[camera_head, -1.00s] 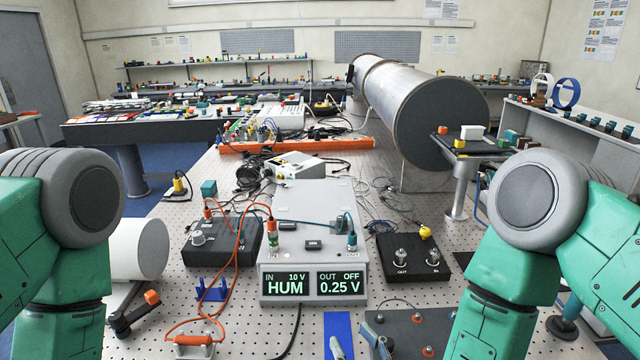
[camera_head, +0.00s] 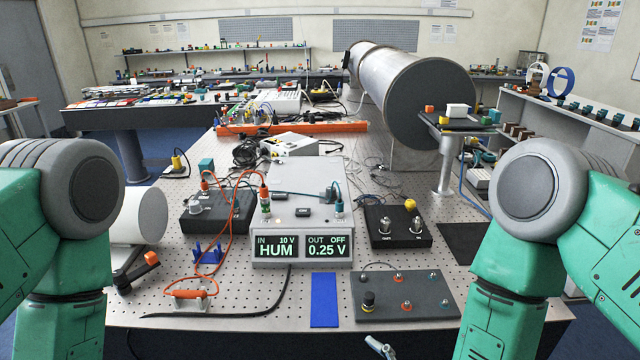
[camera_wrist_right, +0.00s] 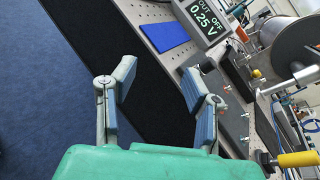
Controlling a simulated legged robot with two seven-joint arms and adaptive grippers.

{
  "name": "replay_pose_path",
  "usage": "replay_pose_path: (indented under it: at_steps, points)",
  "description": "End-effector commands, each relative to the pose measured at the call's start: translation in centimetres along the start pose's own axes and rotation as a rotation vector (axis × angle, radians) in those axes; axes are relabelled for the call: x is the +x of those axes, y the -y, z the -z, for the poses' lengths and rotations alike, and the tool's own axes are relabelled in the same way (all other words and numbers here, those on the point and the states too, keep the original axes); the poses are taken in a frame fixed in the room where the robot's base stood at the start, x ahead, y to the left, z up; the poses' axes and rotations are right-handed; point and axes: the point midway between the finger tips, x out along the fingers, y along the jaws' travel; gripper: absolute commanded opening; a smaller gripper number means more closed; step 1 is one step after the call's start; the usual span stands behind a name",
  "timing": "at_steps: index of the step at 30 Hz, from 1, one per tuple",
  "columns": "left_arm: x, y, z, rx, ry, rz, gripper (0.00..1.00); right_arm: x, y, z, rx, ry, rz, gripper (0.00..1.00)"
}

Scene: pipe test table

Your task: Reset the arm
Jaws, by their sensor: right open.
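My right arm (camera_head: 535,230) comes in from the right in the head view, bent with its forearm reaching down out of the picture. In the right wrist view my right gripper (camera_wrist_right: 158,84) is open, with its two blue-padded fingers wide apart and nothing between them. It hangs over the dark front edge of the table and the blue floor. One of its fingertips shows at the bottom of the head view, in front of the table edge. My left arm (camera_head: 60,230) stands bent at the left; its gripper is hidden below the picture.
The perforated table (camera_head: 230,310) holds the meter box (camera_head: 300,225) reading HUM and 0.25 V. Near its front edge lie a blue strip (camera_head: 324,300), a dark terminal plate (camera_head: 405,296) and an orange-handled cable (camera_head: 190,293). A black terminal box (camera_head: 397,228) stands right of the meter.

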Motion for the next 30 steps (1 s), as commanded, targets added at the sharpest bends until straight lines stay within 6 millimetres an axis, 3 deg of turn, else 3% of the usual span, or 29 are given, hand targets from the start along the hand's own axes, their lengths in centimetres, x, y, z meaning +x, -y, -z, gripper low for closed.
replay_pose_path:
  at_steps: [8, 12, 18, 24, 30]
  points:
    - [3.7, 0.0, -0.3, -0.001, 0.002, 0.001, 0.40, -2.5, -2.6, 9.8, -0.523, -0.212, -0.195, 0.41]
    - [6.2, 0.0, -0.4, -0.001, 0.002, 0.001, 0.40, -5.7, -4.2, 16.8, -0.909, -0.315, -0.421, 0.41]
    - [9.6, -0.1, -0.6, 0.000, 0.001, 0.000, 0.40, -11.8, -6.4, 25.0, -1.402, -0.335, -0.844, 0.41]
    - [12.3, -0.1, -0.7, 0.000, 0.001, 0.000, 0.40, -18.0, -8.1, 30.2, -1.734, -0.186, -1.276, 0.41]
    - [13.4, -0.1, -0.8, -0.001, 0.001, 0.001, 0.40, -21.6, -8.6, 32.1, -1.861, -0.026, -1.507, 0.41]
